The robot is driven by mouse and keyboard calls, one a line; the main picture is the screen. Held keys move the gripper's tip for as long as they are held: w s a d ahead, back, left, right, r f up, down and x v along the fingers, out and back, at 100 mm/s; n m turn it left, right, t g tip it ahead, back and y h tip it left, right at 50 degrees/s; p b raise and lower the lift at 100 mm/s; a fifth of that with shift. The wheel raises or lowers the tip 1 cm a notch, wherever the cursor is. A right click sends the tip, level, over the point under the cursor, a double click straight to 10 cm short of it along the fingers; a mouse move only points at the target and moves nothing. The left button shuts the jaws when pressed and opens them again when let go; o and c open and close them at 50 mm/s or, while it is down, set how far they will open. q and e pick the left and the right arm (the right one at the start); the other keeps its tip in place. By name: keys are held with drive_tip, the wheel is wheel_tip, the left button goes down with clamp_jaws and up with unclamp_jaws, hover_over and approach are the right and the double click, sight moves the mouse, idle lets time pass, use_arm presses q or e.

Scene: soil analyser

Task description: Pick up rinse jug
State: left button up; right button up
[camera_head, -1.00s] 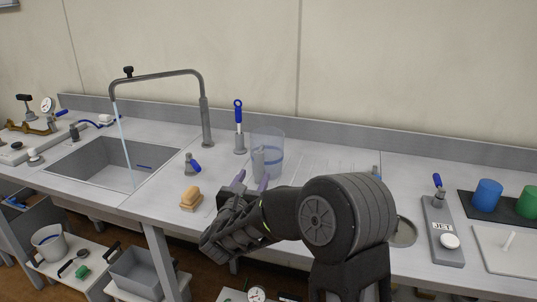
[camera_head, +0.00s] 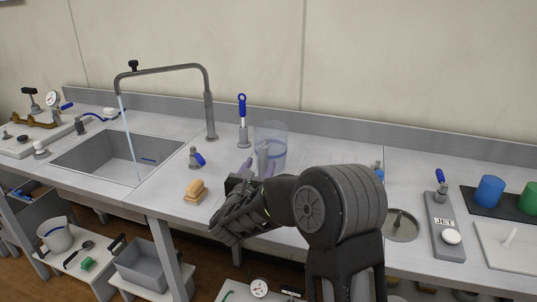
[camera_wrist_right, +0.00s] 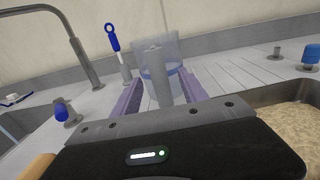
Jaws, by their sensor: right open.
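The rinse jug (camera_head: 276,136) is a clear, see-through vessel with a blue band and a grey upright handle. It stands upright on the worktop behind my right gripper; it also shows at the centre of the right wrist view (camera_wrist_right: 172,52). My right gripper (camera_head: 257,169) is open and empty, reaching toward the handle. In the wrist view its two purple fingers (camera_wrist_right: 160,88) lie to the left and right of the grey handle, with gaps visible. I cannot tell whether the fingertips reach past the handle. My left gripper is out of view.
A blue-handled tool (camera_head: 242,120) stands left of the jug. A blue-lever valve (camera_head: 196,158) and a brush (camera_head: 195,191) are further left, before the sink (camera_head: 100,160) with its running tap (camera_head: 210,115). A round basin (camera_head: 402,226) lies to the right.

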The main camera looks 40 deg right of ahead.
sight(262, 160)
drive_tip(key=x, duration=0.1)
drive_tip(key=p+x, duration=0.1)
drive_tip(key=x, duration=0.1)
drive_tip(key=shift+w+d+r, duration=0.2)
drive_tip(key=shift+w+r, duration=0.05)
drive_tip(key=shift+w, duration=0.05)
drive_tip(key=shift+w+d+f+p, duration=0.1)
drive_tip(key=shift+w+d+p, duration=0.2)
drive_tip(key=shift+w+d, duration=0.1)
drive_tip(key=shift+s, duration=0.1)
drive_tip(key=shift+c, duration=0.3)
clamp_jaws()
